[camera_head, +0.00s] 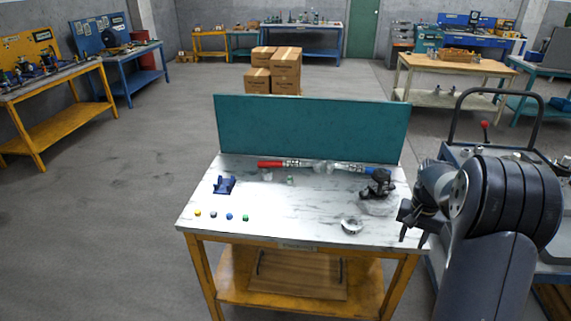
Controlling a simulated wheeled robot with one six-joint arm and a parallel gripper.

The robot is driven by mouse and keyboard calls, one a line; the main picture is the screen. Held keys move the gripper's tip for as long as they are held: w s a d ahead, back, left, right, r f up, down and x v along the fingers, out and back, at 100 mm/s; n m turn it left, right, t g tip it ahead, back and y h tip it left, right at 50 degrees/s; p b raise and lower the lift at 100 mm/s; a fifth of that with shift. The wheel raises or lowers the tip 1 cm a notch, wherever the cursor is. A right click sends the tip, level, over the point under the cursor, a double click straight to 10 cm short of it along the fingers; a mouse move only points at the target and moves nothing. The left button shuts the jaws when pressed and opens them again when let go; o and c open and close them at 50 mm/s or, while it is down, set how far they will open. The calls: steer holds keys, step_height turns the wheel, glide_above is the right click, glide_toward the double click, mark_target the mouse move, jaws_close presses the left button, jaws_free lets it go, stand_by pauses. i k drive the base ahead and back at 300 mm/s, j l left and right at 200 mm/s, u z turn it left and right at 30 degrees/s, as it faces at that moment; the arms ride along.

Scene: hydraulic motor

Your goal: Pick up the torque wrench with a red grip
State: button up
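The torque wrench with a red grip (270,164) lies at the back of the white-topped workbench (290,235), near the foot of the teal back panel. Its red grip points left and its metal shaft runs right. A second wrench-like tool with a blue grip (350,168) lies in line to its right; clear or pale items lie where the two come close. My gripper (412,238) is at the bench's right front edge, well to the right of and nearer than the red-gripped wrench. Its fingertips look apart, with nothing seen between them.
A dark motor-like part (379,185) stands at the bench's right. A metal ring (352,226) lies in front of it. A blue fixture (224,185) and several small coloured pieces (229,217) are on the left. The teal panel (310,130) rises behind.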

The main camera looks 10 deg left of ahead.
mark_target(316, 164)
steer(key=i+j+z, duration=0.2)
steer(key=j, duration=0.9)
steer(key=j+z, duration=0.15)
steer(key=j, duration=0.95)
steer(key=j+z, duration=0.15)
steer(key=j, duration=0.35)
steer(key=j+z, duration=0.15)
steer(key=j, duration=0.35)
steer(key=k+j+z, duration=0.15)
steer(key=j, duration=0.35)
steer(key=j+z, duration=0.1)
steer(key=j, duration=0.4)
steer(key=k+j+z, duration=0.15)
steer(key=j, duration=0.3)
steer(key=i+j+z, duration=0.3)
steer(key=j, duration=0.45)
steer(key=j+z, duration=0.25)
steer(key=j, duration=0.5)
steer(key=i+j+z, duration=0.15)
steer(key=j+z, duration=0.15)
steer(key=j, duration=0.5)
steer(key=i+j+z, duration=0.15)
steer(key=i+j, duration=0.15)
steer(key=i, duration=0.25)
steer(key=i+j+z, duration=0.2)
steer(key=i+j, duration=0.15)
steer(key=i, duration=0.2)
